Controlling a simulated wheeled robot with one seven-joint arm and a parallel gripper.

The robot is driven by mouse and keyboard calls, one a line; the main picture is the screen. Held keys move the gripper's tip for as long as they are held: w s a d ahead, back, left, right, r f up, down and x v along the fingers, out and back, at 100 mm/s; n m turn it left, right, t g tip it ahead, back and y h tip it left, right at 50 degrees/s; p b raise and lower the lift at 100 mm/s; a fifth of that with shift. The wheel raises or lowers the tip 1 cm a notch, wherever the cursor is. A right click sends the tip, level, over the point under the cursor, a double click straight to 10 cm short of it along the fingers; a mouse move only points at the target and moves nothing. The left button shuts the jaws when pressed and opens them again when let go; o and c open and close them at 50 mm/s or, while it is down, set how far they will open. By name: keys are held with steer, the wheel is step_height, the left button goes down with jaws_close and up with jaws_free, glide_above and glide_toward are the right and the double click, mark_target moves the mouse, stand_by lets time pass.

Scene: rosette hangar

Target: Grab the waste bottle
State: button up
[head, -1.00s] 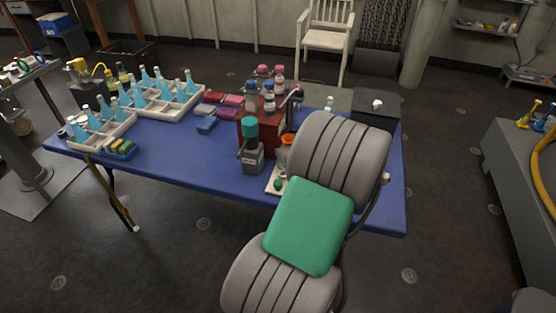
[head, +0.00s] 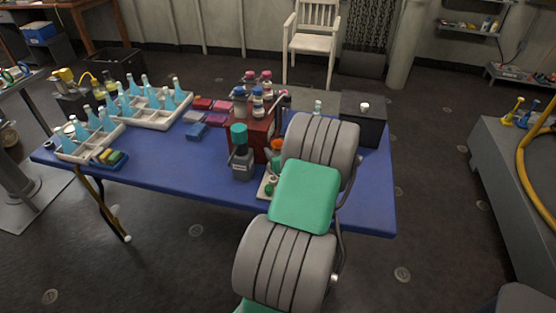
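A dark grey bottle with a teal-green cap (head: 242,163) stands upright on the blue table (head: 200,181), left of my arm and in front of a dark red box. It has a pale label, too small to read for certain; it looks like the waste bottle. My ribbed grey arm with green panels crosses the middle of the head view and hides part of the table's right side. My gripper is not visible in this view.
A red box (head: 240,133) holding several small bottles stands just behind the grey bottle. White trays (head: 152,118) of blue flasks fill the table's left part. A black box (head: 362,122) stands at the right end. The table's front middle is clear.

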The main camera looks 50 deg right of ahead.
steer(key=shift+f, duration=0.15)
jaws_close()
steer(key=shift+a, duration=0.1)
stand_by(0.4)
